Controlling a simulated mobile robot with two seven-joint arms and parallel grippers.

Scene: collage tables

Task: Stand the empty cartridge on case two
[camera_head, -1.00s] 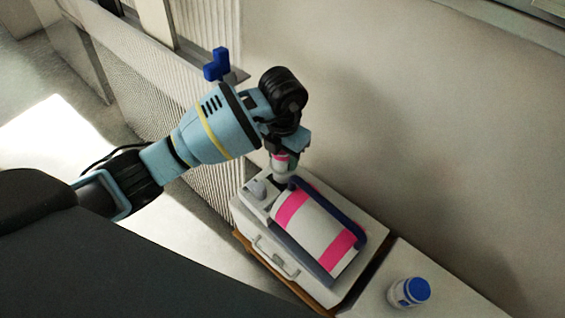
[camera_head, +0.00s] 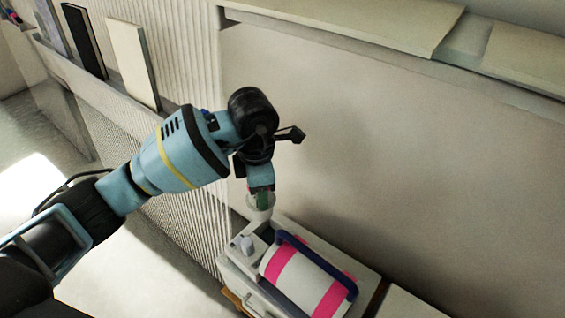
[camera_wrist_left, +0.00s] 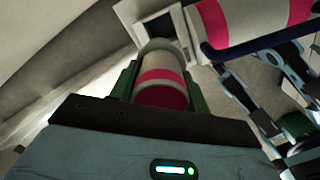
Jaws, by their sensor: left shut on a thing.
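My left gripper (camera_head: 260,191) is shut on the cartridge (camera_head: 258,208), a small pale cylinder with a pink band. In the left wrist view the cartridge (camera_wrist_left: 163,78) sits between the green fingers, its pink end toward the camera. In the head view it hangs just above and behind the back corner of a white case (camera_head: 235,262); I cannot tell whether it touches. The case's number does not show.
A large white cylinder with pink bands (camera_head: 300,282) and a dark blue handle (camera_head: 318,262) fills much of the case top. A wall rises behind. A ribbed panel (camera_head: 190,205) is at the left.

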